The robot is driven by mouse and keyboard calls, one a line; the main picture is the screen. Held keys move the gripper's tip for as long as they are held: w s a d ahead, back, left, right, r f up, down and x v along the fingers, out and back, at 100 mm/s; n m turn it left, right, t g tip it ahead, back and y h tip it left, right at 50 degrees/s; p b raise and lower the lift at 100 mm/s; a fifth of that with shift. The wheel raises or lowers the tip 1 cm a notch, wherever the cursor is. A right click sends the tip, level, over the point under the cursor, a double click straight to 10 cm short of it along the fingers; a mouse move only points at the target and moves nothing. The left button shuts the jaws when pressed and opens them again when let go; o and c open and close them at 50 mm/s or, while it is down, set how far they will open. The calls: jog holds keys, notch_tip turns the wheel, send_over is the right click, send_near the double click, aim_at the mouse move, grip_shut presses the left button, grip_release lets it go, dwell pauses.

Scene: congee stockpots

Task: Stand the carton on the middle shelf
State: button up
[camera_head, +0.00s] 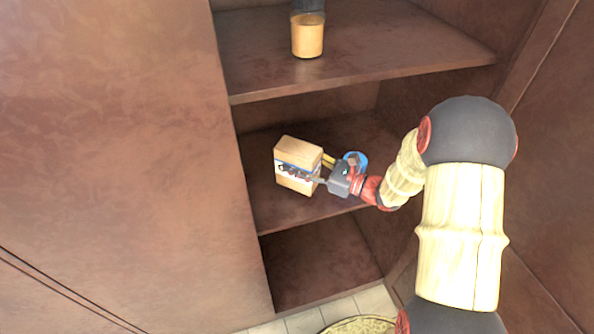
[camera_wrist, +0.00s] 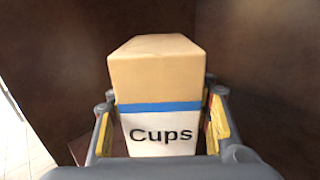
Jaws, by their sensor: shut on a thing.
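The carton (camera_head: 298,165) is a tan box with a white and blue band, and in the wrist view (camera_wrist: 157,78) its label reads "Cups". It is upright, at the middle shelf (camera_head: 270,205) of a brown cabinet. I cannot tell whether its base touches the shelf board. My gripper (camera_head: 318,172) reaches in from the right and is shut on the carton. In the wrist view its yellow-padded fingers (camera_wrist: 160,130) stand on either side of the label. The carton's far side is hidden.
A jar with tan contents (camera_head: 308,36) stands on the upper shelf (camera_head: 400,55). The lower compartment (camera_head: 320,265) looks empty. A brown panel (camera_head: 110,150) closes the left side. A round woven thing (camera_head: 358,326) lies on the tiled floor (camera_head: 305,322).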

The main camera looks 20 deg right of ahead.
jog(key=shift+w+f, duration=0.25)
jog(key=shift+f, duration=0.1)
jog(key=shift+w+a+f+b, duration=0.1)
jog(key=shift+f+b, duration=0.75)
jog(key=shift+f, duration=0.75)
jog(key=shift+f, duration=0.1)
jog(key=o, duration=1.4)
jog(key=shift+p+v, duration=1.15)
jog(key=shift+v, duration=4.85)
